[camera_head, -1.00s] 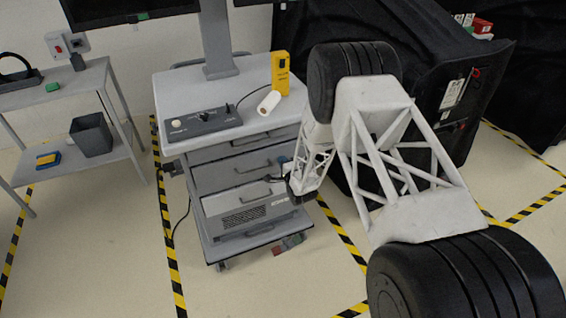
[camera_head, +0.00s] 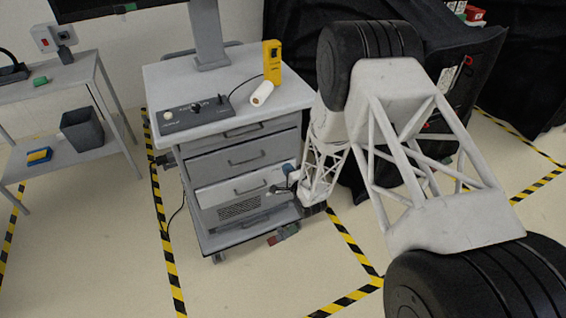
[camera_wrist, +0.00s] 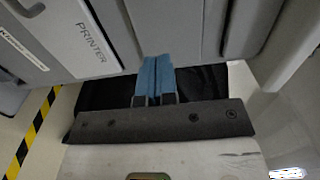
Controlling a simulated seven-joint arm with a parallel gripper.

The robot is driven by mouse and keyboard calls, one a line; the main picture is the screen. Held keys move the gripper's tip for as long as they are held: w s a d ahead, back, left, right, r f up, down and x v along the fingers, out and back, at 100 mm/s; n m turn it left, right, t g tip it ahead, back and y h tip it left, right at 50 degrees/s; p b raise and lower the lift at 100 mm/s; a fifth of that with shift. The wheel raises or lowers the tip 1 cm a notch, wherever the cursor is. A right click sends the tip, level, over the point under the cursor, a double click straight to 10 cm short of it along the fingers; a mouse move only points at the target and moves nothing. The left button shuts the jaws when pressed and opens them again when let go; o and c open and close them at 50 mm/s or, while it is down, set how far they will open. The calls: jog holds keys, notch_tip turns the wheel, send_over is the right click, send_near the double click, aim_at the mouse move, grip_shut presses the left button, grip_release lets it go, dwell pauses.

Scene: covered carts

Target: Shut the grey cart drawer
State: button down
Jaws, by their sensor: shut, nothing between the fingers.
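The grey cart (camera_head: 298,97) stands left of my arm in the head view, its stacked drawer fronts and handles facing me. The grey drawer front (camera_head: 222,163) just above the white printer panel (camera_head: 215,197) looks about in line with its neighbours; any small gap is too fine to tell. My gripper (camera_head: 277,188) is at the cart's right front, by that panel. In the wrist view, my blue fingers (camera_wrist: 156,66) are shut together and empty, their tips at or close to the grey front (camera_wrist: 174,28) beside the panel marked PRINTER (camera_wrist: 92,38). Contact cannot be made out.
A control box (camera_head: 195,114), a white roll (camera_head: 262,93) and a yellow device (camera_head: 272,62) sit on the cart top. A side table (camera_head: 112,145) stands at left. A black-covered cart (camera_head: 470,95) is behind my arm.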

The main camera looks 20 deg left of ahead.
jog(key=shift+v, duration=1.65)
jog(key=w+d+r+n+h, duration=0.1)
jog(key=w+d+r+h, duration=0.15)
jog(key=d+r, duration=0.4)
jog(key=w+d+r+n+h, duration=0.1)
jog(key=w+d+r+h, duration=0.2)
jog(key=r, duration=0.6)
jog(key=s+d+r+n+g+h, duration=0.1)
jog(key=s+d+r+h, duration=0.1)
jog(key=s+d+r, duration=0.4)
jog(key=s+d+r+n+g+h, duration=0.1)
jog(key=d+r+g+h, duration=0.15)
jog(key=d+r, duration=0.65)
jog(key=s+d+r+n+g+h, duration=0.1)
jog(key=s+d+r, duration=0.3)
jog(key=s+d, duration=0.3)
jog(key=s+d+r+n+g+h, duration=0.1)
jog(key=s+d+r+g, duration=0.1)
jog(key=s+d+r, duration=0.55)
jog(key=s+d+n+g, duration=0.1)
jog(key=s+g, duration=0.1)
jog(key=s, duration=0.9)
jog(key=s+d+r+n+g+h, duration=0.1)
jog(key=s+d, duration=0.1)
jog(key=s, duration=0.9)
jog(key=shift+d+n+g, duration=0.3)
jog(key=shift+n+g, duration=0.05)
jog(key=shift+n, duration=0.05)
